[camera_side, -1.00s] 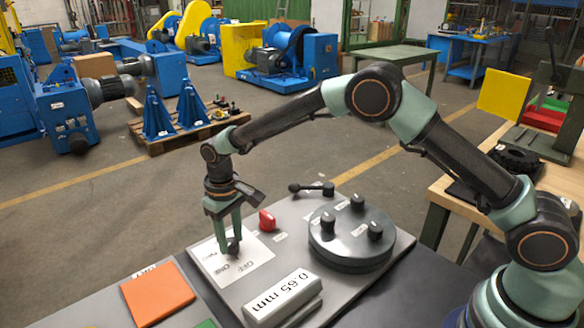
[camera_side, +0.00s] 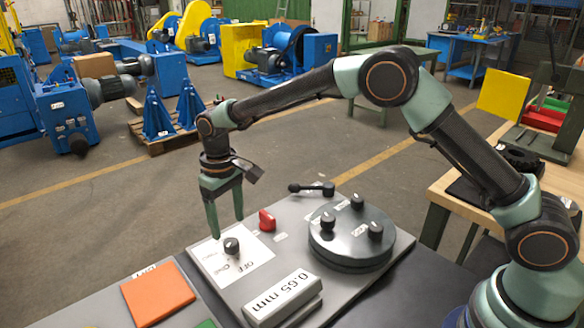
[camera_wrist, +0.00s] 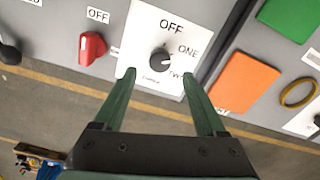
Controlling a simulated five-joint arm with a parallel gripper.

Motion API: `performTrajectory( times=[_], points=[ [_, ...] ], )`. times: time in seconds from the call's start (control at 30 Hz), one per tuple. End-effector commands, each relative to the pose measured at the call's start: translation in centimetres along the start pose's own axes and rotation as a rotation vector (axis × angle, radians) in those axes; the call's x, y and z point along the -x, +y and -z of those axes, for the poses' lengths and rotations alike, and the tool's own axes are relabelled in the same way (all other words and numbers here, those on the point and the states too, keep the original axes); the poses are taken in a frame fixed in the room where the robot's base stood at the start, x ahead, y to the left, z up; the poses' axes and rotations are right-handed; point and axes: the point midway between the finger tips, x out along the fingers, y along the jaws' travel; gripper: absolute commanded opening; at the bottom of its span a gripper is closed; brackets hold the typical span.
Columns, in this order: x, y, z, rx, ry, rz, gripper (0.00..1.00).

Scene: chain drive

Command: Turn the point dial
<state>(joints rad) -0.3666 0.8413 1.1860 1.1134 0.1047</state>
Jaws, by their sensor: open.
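The point dial (camera_side: 232,246) is a small black knob on a white plate (camera_side: 252,262) marked OFF, ONE and TWO. In the wrist view the dial (camera_wrist: 159,61) lies ahead of the fingertips, between their lines.
A red knob (camera_side: 267,220) stands close by, right of my gripper. A black lever (camera_side: 312,188), a round grey turret (camera_side: 350,250) with black knobs and a 0.65 mm block (camera_side: 284,297) share the panel. An orange pad (camera_side: 158,294) lies at the left.

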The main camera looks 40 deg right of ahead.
Motion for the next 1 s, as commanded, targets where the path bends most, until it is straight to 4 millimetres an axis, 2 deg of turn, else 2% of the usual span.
performTrajectory(
  times=[0.1, 0.3, 0.5, 0.87, 1.0],
  points=[
    [2.7, 0.0, 0.1, 0.000, 0.006, 0.001, 0.73],
    [5.7, 0.0, 0.1, 0.000, 0.004, 0.000, 0.73],
    [7.0, 0.0, 0.1, 0.000, 0.002, 0.000, 0.73],
    [7.2, 0.1, 0.0, -0.002, 0.004, 0.000, 0.73],
    [9.0, 1.2, -0.8, -0.017, 0.031, 0.003, 0.73]
  ],
)
